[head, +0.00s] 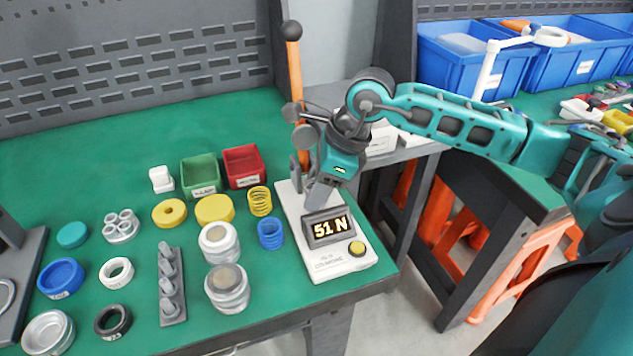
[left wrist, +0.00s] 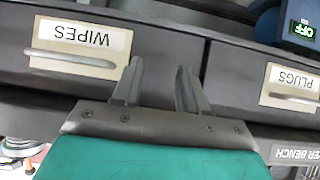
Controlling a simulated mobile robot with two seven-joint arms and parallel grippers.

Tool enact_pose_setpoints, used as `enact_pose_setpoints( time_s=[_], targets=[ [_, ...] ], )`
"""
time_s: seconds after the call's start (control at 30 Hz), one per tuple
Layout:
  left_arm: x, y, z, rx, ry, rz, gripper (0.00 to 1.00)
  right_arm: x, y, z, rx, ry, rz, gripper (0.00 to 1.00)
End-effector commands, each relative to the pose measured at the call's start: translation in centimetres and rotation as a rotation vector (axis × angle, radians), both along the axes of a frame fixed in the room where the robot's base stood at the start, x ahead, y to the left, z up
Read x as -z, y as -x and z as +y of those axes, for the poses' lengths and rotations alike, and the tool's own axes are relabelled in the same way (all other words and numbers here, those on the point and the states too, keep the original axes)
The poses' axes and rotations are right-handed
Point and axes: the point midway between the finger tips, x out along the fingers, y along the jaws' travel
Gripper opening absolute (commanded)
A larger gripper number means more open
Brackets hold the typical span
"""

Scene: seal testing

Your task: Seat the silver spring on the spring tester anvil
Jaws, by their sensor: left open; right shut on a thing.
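The spring tester (head: 325,258) stands at the right end of the green bench, its display reading 51 N. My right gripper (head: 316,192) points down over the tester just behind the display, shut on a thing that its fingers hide. No silver spring shows clearly elsewhere, so the held thing is likely the silver spring. The anvil is hidden behind the display and gripper, so I cannot tell whether the spring touches it. My left gripper (left wrist: 157,78) is open and empty in the left wrist view, in front of drawer fronts.
A yellow spring (head: 260,201) and a blue spring (head: 270,233) stand just left of the tester. Green (head: 200,190) and red (head: 244,181) bins sit behind them. The tester's tall lever (head: 294,75) rises beside my right wrist. Rings and jars crowd the bench further left.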

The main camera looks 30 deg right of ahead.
Motion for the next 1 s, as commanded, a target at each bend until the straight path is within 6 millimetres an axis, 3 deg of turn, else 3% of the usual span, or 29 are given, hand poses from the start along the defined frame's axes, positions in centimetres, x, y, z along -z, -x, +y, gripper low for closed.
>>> enact_pose_setpoints(
  time_s=[0.4, 1.0],
  targets=[
    [-0.5, -0.3, -0.2, 0.006, 0.003, -0.011, 0.43, 0.0, 0.0, 0.0, 0.000, 0.000, 0.000, 0.13],
    [0.8, -0.3, 0.2, 0.000, -0.004, -0.006, 0.43, 0.9, 0.0, 0.0, 0.000, 0.000, 0.000, 0.13]
  ],
)
